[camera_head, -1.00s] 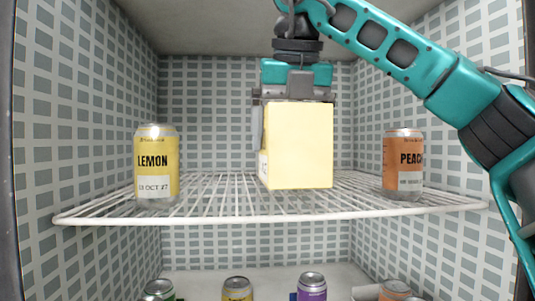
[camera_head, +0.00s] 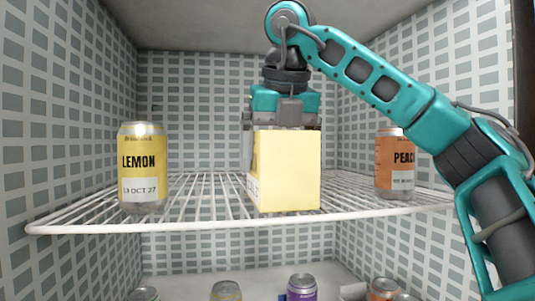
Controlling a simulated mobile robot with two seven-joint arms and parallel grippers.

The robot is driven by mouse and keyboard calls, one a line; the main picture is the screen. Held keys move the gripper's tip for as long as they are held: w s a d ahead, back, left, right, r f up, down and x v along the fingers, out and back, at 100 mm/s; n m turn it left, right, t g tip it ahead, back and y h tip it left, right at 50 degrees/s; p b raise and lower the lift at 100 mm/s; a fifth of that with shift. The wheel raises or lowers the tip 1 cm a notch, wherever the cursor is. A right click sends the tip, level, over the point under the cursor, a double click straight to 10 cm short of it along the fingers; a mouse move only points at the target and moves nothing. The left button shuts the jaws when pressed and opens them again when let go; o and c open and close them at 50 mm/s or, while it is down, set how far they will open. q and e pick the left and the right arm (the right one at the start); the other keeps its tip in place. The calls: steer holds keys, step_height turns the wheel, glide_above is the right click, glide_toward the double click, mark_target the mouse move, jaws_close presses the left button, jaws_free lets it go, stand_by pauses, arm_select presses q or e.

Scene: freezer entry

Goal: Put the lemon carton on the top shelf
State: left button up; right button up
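The lemon carton (camera_head: 287,172) is a pale yellow box, upright on the wire top shelf (camera_head: 190,225) or just above it; I cannot tell whether its base touches. Its blank yellow face is towards me, and part of a white label shows at its left edge. My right gripper (camera_head: 284,122) comes down from above, its fingers at the carton's top edges, and appears shut on it. The fingertips are partly hidden. My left gripper is not in view.
A yellow LEMON can (camera_head: 142,170) stands left on the shelf. An orange PEACH can (camera_head: 395,165) stands right, close to my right arm. Several can tops, including a purple one (camera_head: 302,287), show below. Bare shelf lies between the carton and each can.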

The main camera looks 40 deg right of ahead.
steer(key=shift+s+r, duration=0.15)
steer(key=o, duration=1.2)
steer(key=shift+v, duration=3.75)
